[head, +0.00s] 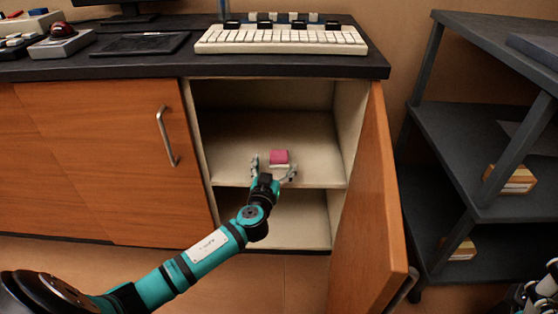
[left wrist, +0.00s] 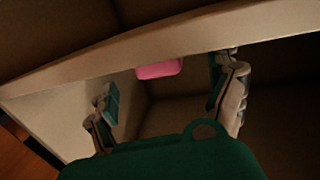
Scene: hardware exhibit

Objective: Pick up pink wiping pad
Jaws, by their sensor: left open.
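The pink wiping pad (head: 279,157) sits on the middle shelf inside the open cabinet, with a pale layer under its pink top. It also shows in the left wrist view (left wrist: 159,69), partly cut off by the pale shelf edge. My left gripper (head: 273,167) is open and empty at the front of the shelf, its fingers spread to either side of the pad's near end. In the left wrist view the pad lies beyond the gap between the fingertips (left wrist: 166,88). A part of my right arm (head: 540,292) shows at the bottom right corner; its jaws are unclear.
The cabinet door (head: 372,215) stands open on the right. The cabinet's side walls and shelf edge (head: 320,187) frame the opening. A keyboard-like console (head: 282,40) is on the dark top above. A dark rack (head: 455,120) with small boxes stands at right.

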